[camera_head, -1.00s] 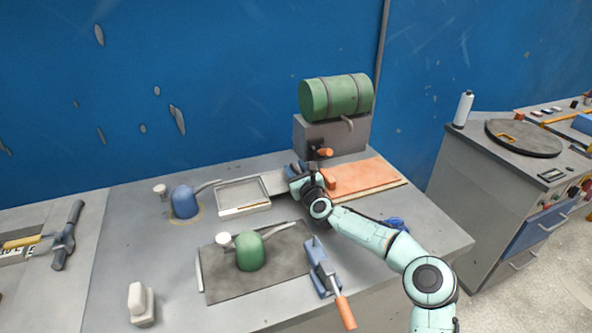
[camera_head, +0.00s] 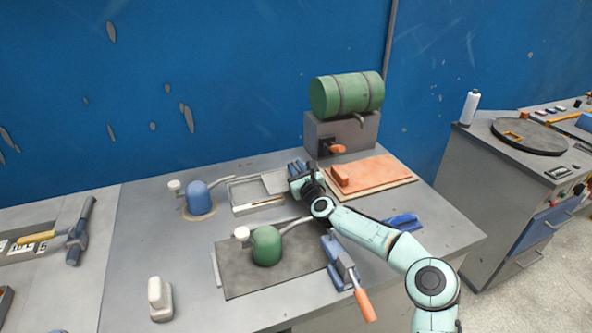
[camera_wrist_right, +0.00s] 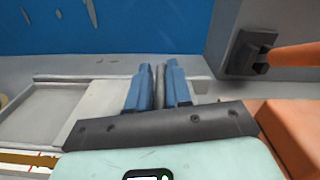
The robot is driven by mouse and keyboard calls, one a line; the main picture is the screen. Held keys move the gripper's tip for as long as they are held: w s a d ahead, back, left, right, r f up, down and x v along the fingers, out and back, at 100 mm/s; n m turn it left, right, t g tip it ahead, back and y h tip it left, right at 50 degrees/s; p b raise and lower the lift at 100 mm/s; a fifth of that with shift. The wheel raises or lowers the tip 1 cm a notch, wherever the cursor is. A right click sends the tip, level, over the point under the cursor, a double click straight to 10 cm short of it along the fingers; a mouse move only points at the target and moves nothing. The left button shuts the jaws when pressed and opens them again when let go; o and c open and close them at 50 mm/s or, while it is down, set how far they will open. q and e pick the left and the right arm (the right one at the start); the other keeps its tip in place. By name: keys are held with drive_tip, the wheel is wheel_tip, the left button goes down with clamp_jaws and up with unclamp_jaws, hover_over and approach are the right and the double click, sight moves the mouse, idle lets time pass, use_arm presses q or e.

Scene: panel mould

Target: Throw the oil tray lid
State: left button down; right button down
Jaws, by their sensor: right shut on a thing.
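The oil tray (camera_head: 240,209) is a shallow grey rectangular tray at the back middle of the bench, with a thin tan strip at its front. The grey oil tray lid (camera_head: 274,183) lies over the right part of the tray, and the left part is uncovered. My right gripper (camera_head: 297,170) is at the lid's right end, shut on it. In the right wrist view the blue fingers (camera_wrist_right: 159,88) close on a narrow grey piece, and the lid (camera_wrist_right: 98,108) shows left of them beside the tray (camera_wrist_right: 48,112). My left gripper is not in view.
A green drum (camera_head: 347,95) on a grey block with an orange-handled valve (camera_head: 337,149) stands behind. An orange block on a board (camera_head: 372,174) lies right of the gripper.

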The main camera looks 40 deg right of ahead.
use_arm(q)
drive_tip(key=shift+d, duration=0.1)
use_arm(e)
drive_tip(key=shift+d, duration=0.15)
drive_tip(key=c, duration=1.1)
unclamp_jaws()
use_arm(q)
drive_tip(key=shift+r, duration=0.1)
use_arm(e)
drive_tip(key=shift+r, duration=0.1)
wheel_tip(320, 180, up, 10)
drive_tip(key=p, duration=0.2)
drive_tip(key=shift+s+p, duration=0.1)
drive_tip(key=shift+p, duration=0.3)
wheel_tip(320, 180, up, 9)
drive_tip(key=p, duration=0.4)
hover_over(297, 167)
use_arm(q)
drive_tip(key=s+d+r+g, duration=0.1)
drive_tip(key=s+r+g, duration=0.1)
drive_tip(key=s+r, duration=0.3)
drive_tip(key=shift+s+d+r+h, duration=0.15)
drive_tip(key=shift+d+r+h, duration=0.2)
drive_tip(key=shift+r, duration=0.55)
use_arm(e)
drive_tip(key=shift+r, duration=0.45)
